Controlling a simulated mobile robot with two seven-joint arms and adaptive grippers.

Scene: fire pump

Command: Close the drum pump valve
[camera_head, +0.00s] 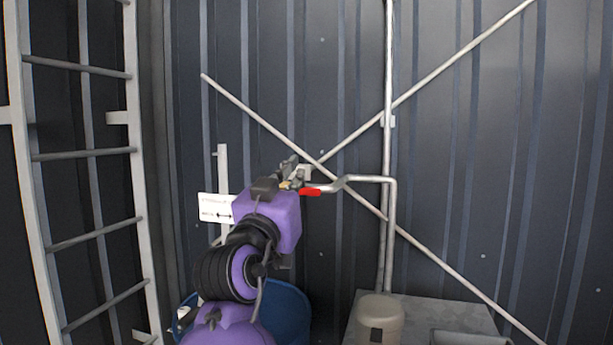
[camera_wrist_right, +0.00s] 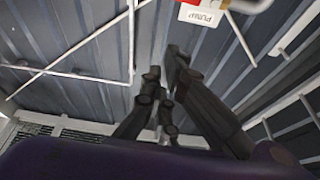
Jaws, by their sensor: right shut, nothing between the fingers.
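The drum pump valve's red lever (camera_head: 311,191) shows in the head view, on the bent grey pipe (camera_head: 362,179) in front of the wall. My right gripper (camera_head: 291,168), on my purple arm, is shut and empty, close to the left end of the pipe and just above and left of the red lever. It hides part of the valve body, and I cannot tell whether it touches. In the right wrist view my gripper's dark fingers (camera_wrist_right: 165,75) are close together, and a small red part (camera_wrist_right: 193,3) shows at the top edge. My left gripper is not in view.
A blue drum (camera_head: 290,315) stands below, partly hidden by my arm. A white sign (camera_head: 211,208) is left of the gripper. A ladder (camera_head: 90,155) stands at the left. Crossed braces (camera_head: 450,65) run along the corrugated wall. A beige canister (camera_head: 380,317) stands at bottom right.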

